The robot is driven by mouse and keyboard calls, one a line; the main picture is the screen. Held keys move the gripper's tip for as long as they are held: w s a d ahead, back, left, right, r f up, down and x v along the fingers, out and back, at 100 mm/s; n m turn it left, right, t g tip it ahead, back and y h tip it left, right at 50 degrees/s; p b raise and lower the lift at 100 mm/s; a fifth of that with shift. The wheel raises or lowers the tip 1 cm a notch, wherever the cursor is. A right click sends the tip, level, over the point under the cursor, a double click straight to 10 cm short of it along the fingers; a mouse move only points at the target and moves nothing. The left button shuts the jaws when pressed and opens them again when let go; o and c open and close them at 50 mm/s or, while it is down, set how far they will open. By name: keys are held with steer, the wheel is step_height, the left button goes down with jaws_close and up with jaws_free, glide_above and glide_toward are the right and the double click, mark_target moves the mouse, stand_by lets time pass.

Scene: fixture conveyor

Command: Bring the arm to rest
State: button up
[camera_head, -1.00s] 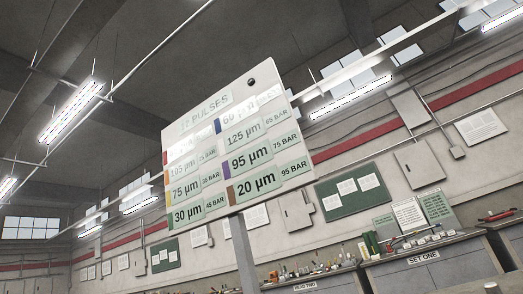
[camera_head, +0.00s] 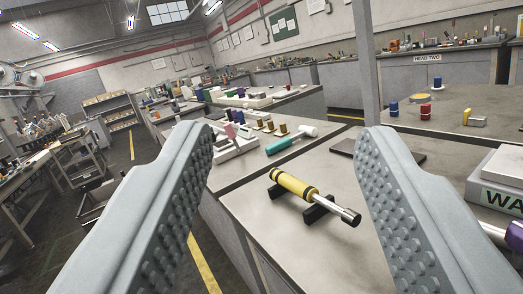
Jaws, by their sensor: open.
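My gripper (camera_head: 285,165) is open, with its two grey studded jaws standing wide apart on the left and right of the view. Nothing is between the jaws' pads. Beyond them, a yellow and black tool with a metal end (camera_head: 297,187) lies on a dark cradle (camera_head: 322,207) on the grey bench (camera_head: 270,225). The tool shows in the gap between the jaws and is apart from them.
A teal-handled mallet (camera_head: 290,140) lies behind the tool. A dark flat plate (camera_head: 345,146) is near the post (camera_head: 363,60). Blue and red spools (camera_head: 425,111) stand on the right bench. A white labelled box (camera_head: 500,180) is at the right edge. Open floor (camera_head: 140,185) lies left.

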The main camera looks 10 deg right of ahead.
steer(key=shift+s, duration=0.1)
stand_by(0.4)
steer(key=s+a+f+n+g+y, duration=0.1)
steer(key=s+n+y, duration=0.2)
steer(key=s, duration=0.7)
steer(key=s+a+f+n+g+y, duration=0.1)
steer(key=s+f+n+y, duration=0.1)
steer(key=s, duration=0.8)
steer(key=shift+s+a+n+y, duration=0.15)
steer(key=shift+s+n+y, duration=0.15)
steer(key=shift+n+y, duration=0.6)
steer(key=shift+o, duration=0.3)
stand_by(1.0)
